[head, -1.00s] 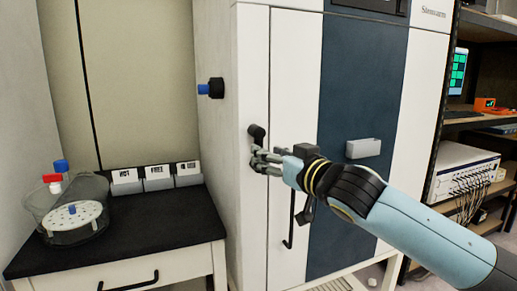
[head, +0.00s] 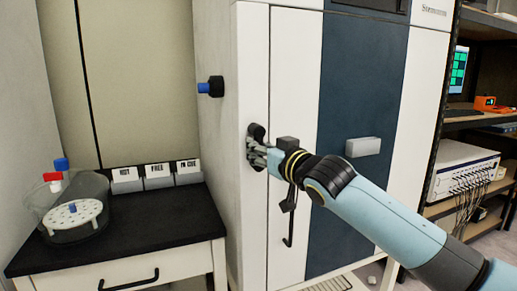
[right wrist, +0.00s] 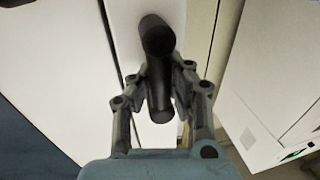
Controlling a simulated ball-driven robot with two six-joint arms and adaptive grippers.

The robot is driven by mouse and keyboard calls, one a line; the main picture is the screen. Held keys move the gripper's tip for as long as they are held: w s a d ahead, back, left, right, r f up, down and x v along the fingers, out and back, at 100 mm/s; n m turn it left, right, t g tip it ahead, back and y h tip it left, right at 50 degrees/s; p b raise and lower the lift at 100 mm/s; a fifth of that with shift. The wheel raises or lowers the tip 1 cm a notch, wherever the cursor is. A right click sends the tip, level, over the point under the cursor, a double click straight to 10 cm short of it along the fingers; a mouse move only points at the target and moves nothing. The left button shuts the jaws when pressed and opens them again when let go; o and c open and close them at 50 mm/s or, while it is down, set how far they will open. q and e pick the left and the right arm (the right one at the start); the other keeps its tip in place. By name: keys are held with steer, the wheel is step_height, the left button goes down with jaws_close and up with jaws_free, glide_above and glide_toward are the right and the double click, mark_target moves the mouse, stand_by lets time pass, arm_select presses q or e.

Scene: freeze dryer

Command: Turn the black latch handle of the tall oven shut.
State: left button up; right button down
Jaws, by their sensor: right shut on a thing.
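The tall oven (head: 284,60) stands in the middle of the head view, with a white left strip and a dark blue panel. Its black latch handle (head: 256,132) is near the left edge of the white front. My right gripper (head: 257,156) is at the handle, shut on its lower part, and its fingers hide much of it. In the right wrist view, the handle (right wrist: 158,45) runs roughly upright between the two fingers (right wrist: 160,80), its round end above them. My left gripper is not in view.
A black-topped bench (head: 150,215) at the left carries a clear round vessel (head: 75,230) and several labelled boxes (head: 158,177). A black knob with a blue end (head: 211,87) juts from the oven's left side. Shelves with instruments (head: 464,165) stand at the right.

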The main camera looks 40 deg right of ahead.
steer(key=shift+w+f, duration=0.15)
steer(key=shift+f, duration=0.05)
stand_by(0.5)
